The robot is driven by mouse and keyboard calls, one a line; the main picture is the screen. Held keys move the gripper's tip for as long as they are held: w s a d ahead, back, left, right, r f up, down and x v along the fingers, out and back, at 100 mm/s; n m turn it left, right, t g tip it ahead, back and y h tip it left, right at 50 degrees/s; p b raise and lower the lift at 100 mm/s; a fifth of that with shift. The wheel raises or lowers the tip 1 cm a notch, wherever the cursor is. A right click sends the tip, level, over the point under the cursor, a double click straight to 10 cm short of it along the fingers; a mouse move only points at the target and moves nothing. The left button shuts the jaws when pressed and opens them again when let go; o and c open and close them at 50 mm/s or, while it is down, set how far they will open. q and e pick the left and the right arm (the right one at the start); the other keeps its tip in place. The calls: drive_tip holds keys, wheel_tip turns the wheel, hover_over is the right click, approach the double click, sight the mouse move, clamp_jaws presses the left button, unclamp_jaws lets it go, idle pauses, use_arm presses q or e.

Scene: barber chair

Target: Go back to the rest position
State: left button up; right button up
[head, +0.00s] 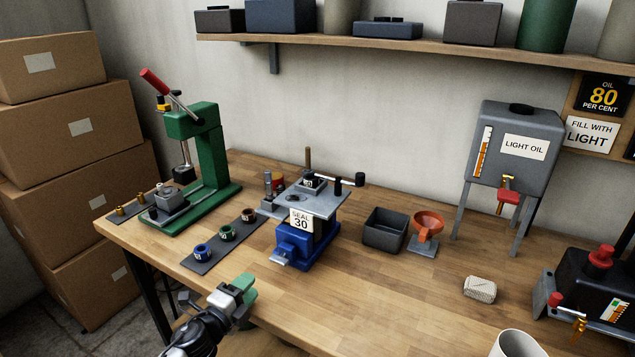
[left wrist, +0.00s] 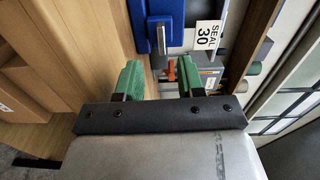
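My left gripper (head: 243,292) is in the lower part of the head view, above the front edge of the workbench (head: 370,300). Its two green fingers stand apart with nothing between them, which also shows in the left wrist view (left wrist: 160,80). It is in front of the blue-based press marked "SEAL 30" (head: 313,215) and apart from it. The press's blue part also shows in the left wrist view (left wrist: 164,22). My right gripper is in neither view.
A green lever press (head: 208,155) and a dark mat (head: 223,242) with several coloured rings are behind the gripper. A grey bin (head: 384,232), an orange funnel (head: 428,226) and an oil tank (head: 515,145) stand to the right. Cardboard boxes (head: 68,120) are stacked at left.

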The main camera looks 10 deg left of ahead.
use_arm(q)
drive_tip(key=s+d+f+n+g+y, duration=0.15)
drive_tip(key=s+n+g, duration=0.4)
drive_tip(key=s, duration=0.65)
drive_tip(key=s+d+f+n+g+y, duration=0.15)
drive_tip(key=s+n+g, duration=0.25)
drive_tip(key=s+n, duration=0.5)
drive_tip(key=s+d+f+n+g+y, duration=0.1)
drive_tip(key=s+f+n+g+y, duration=0.25)
drive_tip(key=s, duration=1.05)
wheel_tip(320, 180, down, 22)
drive_tip(key=n+g, duration=0.1)
drive_tip(key=g, duration=0.1)
drive_tip(key=s+a+f+g, duration=0.1)
drive_tip(key=s+a+f, duration=0.2)
drive_tip(key=s+f, duration=1.3)
wheel_tip(320, 180, down, 2)
drive_tip(key=shift+s+f+h, duration=0.1)
drive_tip(key=shift+s+h, duration=0.05)
drive_tip(key=shift+h, duration=0.2)
